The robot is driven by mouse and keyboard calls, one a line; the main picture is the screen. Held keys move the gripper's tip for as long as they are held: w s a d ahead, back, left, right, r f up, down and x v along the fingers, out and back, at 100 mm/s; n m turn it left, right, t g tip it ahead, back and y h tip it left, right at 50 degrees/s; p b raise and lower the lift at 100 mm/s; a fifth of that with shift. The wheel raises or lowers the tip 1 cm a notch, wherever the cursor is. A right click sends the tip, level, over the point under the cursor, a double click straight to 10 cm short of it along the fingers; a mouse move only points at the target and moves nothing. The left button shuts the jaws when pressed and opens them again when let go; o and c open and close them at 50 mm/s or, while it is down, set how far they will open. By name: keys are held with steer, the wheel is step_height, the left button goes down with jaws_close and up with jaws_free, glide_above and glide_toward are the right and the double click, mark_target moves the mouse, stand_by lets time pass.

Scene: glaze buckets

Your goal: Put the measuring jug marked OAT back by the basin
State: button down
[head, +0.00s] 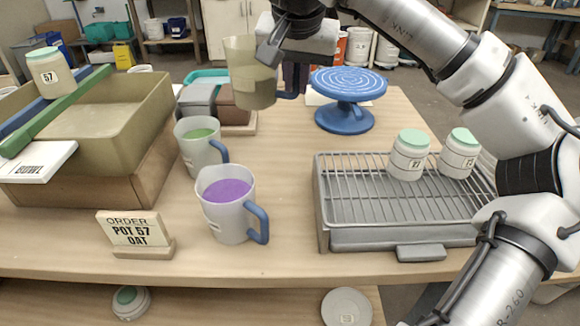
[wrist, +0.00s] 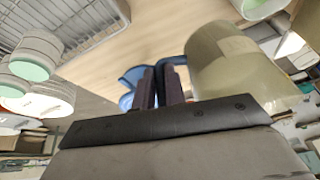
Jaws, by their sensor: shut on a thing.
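My gripper (head: 294,78) is shut on the blue handle of a translucent olive-tinted jug (head: 248,72), which is held roughly upright above the far part of the table. In the wrist view my dark fingers (wrist: 158,85) close on the handle, with the jug (wrist: 225,62) to their right. No readable mark shows on this jug. A large olive basin (head: 160,105) stands at the left. Two more jugs stand right of it: one with green glaze (head: 201,148) and one with purple glaze (head: 228,205).
Boards (head: 60,112) lie across the basin, with a pot marked 57 (head: 50,75) on them. A blue turntable (head: 346,112) and a wire rack (head: 350,190) with two pots stand right. Bare table lies between the jugs and rack.

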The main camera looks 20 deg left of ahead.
step_height(320, 180, down, 16)
steer(key=shift+f+b, duration=0.25)
steer(key=shift+b, duration=0.4)
steer(key=shift+f, duration=0.15)
steer(key=c, duration=1.5)
jaws_free()
steer(key=shift+o, duration=0.2)
steer(key=shift+r, duration=0.2)
steer(key=v, duration=1.2)
steer(key=shift+p, duration=0.4)
steer(key=shift+f, duration=0.1)
